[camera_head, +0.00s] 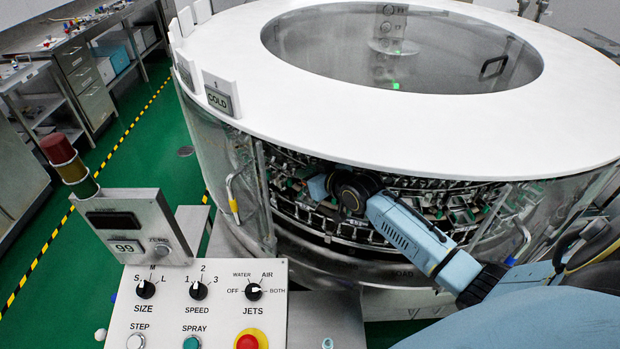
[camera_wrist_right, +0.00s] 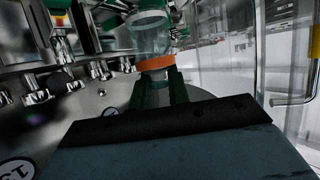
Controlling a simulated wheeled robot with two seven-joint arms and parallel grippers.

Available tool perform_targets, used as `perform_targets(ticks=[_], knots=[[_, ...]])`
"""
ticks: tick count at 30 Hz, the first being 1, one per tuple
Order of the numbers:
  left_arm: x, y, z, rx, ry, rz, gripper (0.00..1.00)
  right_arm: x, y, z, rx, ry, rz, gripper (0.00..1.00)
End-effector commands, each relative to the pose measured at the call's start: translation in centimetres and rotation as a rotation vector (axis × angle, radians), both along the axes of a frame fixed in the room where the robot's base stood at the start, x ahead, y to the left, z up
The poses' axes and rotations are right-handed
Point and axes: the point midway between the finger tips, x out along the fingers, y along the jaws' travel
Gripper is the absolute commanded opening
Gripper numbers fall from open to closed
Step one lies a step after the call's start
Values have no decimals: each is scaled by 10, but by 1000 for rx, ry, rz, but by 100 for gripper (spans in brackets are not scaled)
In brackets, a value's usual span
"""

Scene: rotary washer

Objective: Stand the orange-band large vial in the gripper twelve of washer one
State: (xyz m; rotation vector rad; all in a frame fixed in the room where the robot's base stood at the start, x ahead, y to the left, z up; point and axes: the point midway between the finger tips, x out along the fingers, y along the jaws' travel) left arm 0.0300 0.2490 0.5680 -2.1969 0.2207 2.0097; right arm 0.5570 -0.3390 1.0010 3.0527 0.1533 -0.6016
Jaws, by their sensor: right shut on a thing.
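The large vial (camera_wrist_right: 148,38) with an orange band (camera_wrist_right: 157,63) shows in the right wrist view, clear glass above the band. My right gripper (camera_wrist_right: 160,85) is shut on it, with its dark green fingers at the band. In the head view my right arm reaches into the washer (camera_head: 300,110) through its front opening; the gripper's fingers and the vial are hidden there. The washer's ring of metal grippers (camera_head: 450,200) shows inside the opening. I cannot tell which one is gripper twelve. My left gripper is not in view.
Glass doors with yellow handles (camera_head: 232,195) flank the opening. Metal fittings (camera_wrist_right: 35,97) lie left of the vial.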

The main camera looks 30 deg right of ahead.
Motion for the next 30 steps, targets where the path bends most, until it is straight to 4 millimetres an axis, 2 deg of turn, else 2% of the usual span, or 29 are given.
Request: perform_targets(ticks=[1, 3, 17, 18, 20, 30], knots=[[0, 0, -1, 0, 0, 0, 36, 0, 0, -10, 1, 4, -1, 0], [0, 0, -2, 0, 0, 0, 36, 0, -1, -19, 1, 2, -2, 0], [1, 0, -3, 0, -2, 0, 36, 2, -3, -26, 0, 0, 0, 0], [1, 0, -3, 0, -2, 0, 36, 2, -3, -26, 0, 1, 0, 20], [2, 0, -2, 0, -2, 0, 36, 2, -3, -25, 0, 0, 0, 26], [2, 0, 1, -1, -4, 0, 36, 2, -3, -20, 0, -1, 0, 26]])
